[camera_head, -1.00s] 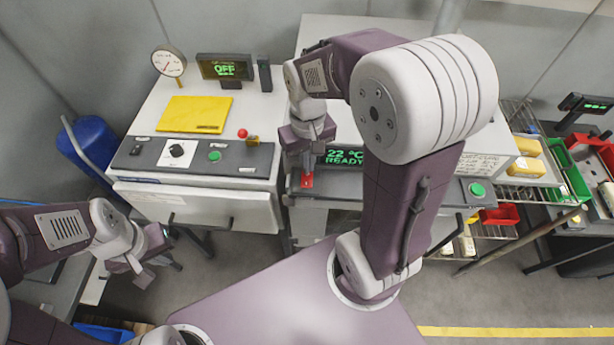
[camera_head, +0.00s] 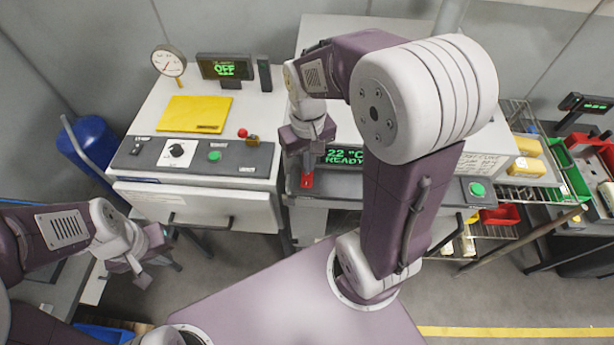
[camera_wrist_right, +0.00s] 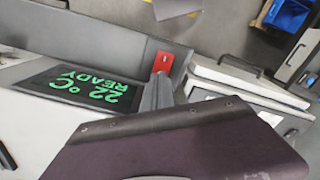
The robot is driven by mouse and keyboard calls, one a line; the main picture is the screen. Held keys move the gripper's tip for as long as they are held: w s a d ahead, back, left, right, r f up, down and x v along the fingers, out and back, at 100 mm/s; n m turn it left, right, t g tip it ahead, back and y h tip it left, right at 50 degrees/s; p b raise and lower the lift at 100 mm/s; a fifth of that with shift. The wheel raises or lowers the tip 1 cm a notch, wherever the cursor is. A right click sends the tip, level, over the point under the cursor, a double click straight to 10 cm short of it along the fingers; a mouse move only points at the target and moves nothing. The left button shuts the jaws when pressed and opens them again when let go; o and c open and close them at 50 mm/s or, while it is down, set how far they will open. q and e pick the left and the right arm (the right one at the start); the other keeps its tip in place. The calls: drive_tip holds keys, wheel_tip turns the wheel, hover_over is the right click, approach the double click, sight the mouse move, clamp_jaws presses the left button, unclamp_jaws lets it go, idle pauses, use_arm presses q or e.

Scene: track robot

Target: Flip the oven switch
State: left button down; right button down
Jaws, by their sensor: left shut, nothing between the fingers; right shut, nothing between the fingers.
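The oven's red switch (camera_head: 307,180) sits on the dark front panel, left of the green display (camera_head: 343,156) that reads "22 °C READY". In the right wrist view the red switch (camera_wrist_right: 163,62) shows just beyond my fingertips, beside the display (camera_wrist_right: 80,90). My right gripper (camera_head: 306,166) is shut and empty, pointing down right at the switch. I cannot tell whether it touches it. My right arm hides much of the oven. My left gripper (camera_head: 142,278) is shut and empty, low at the left, away from the panels.
Left of the oven stands a white machine with a yellow plate (camera_head: 194,114), a dial (camera_head: 177,152), an "OFF" display (camera_head: 225,68) and a gauge (camera_head: 168,62). A green button (camera_head: 477,189) is at the panel's right end. Shelves with bins (camera_head: 503,215) stand further right.

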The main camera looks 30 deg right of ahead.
drive_tip(key=shift+f+b, duration=0.6)
drive_tip(key=shift+f, duration=0.2)
drive_tip(key=shift+r, duration=0.1)
wheel_tip(320, 180, up, 7)
drive_tip(key=p, duration=0.7)
idle(0.5)
